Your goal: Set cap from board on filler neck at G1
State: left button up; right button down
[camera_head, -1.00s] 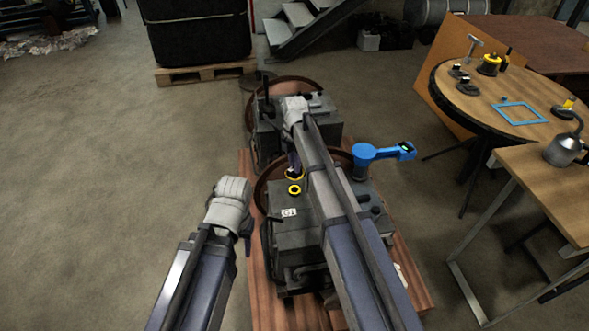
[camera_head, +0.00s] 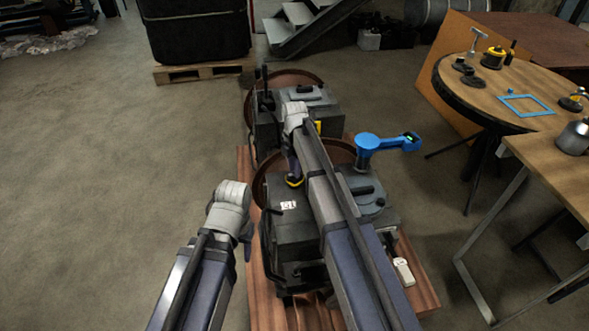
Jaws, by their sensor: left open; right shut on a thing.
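The near engine (camera_head: 300,237) carries a white G1 label (camera_head: 289,205) on its top. Just behind the label, a yellow and black cap (camera_head: 293,182) shows under my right gripper (camera_head: 294,176). The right gripper points down and is shut on the cap. The cap sits at the filler neck, which is covered by it, so I cannot tell whether it is seated or just above. My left gripper (camera_head: 247,248) is open and empty, to the left of the near engine.
A second engine (camera_head: 268,124) stands behind. A blue tool (camera_head: 388,143) stands on the near engine's right side. A round table (camera_head: 470,92) at the right holds small parts and a blue frame (camera_head: 526,105). The floor at left is clear.

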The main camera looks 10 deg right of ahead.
jog(key=shift+f+b, duration=0.45)
jog(key=shift+b, duration=0.05)
dwell(0.6)
jog(key=shift+r, duration=0.1)
dwell(0.4)
jog(key=c, duration=0.7)
grip_release()
jog(key=shift+r, duration=0.1)
notch_tip(320, 180, up, 8)
jog(key=p, duration=0.8)
jog(key=shift+f, duration=0.2)
